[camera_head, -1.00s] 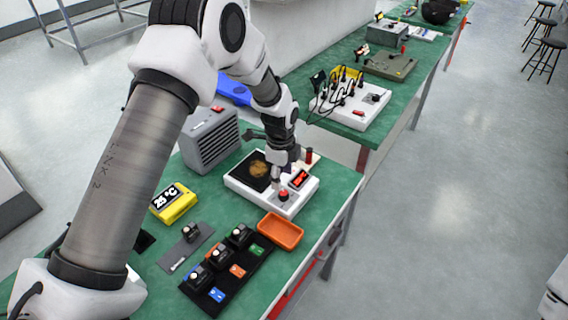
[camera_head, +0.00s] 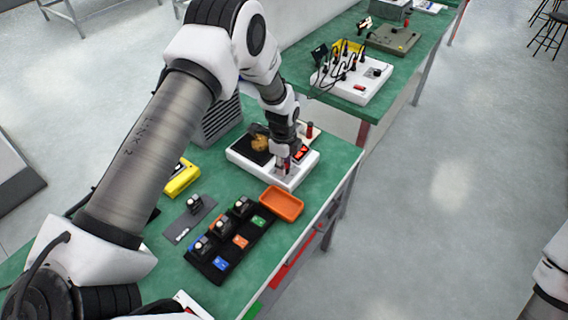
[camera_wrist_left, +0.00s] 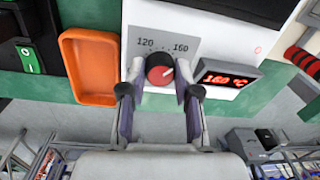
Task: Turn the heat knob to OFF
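The red heat knob (camera_wrist_left: 160,70) sits on the front of a white hot plate unit (camera_head: 294,180), beside printed marks 120 and 160. A light pointer on the knob faces right. The unit's red display (camera_wrist_left: 226,80) appears to read 160 °C; it also shows in the head view (camera_head: 301,153). My left gripper (camera_wrist_left: 159,78) is open, with one finger on each side of the knob and small gaps visible. In the head view, my left gripper (camera_head: 286,167) hides most of the knob. No OFF mark is readable. My right gripper is out of view.
An orange tray (camera_head: 281,204) stands close beside the unit. A black mat (camera_head: 207,264) with several small devices, a yellow meter (camera_head: 182,178) and a grey heater (camera_head: 220,121) share the green bench. A red-handled tool (camera_wrist_left: 302,58) lies right of the display.

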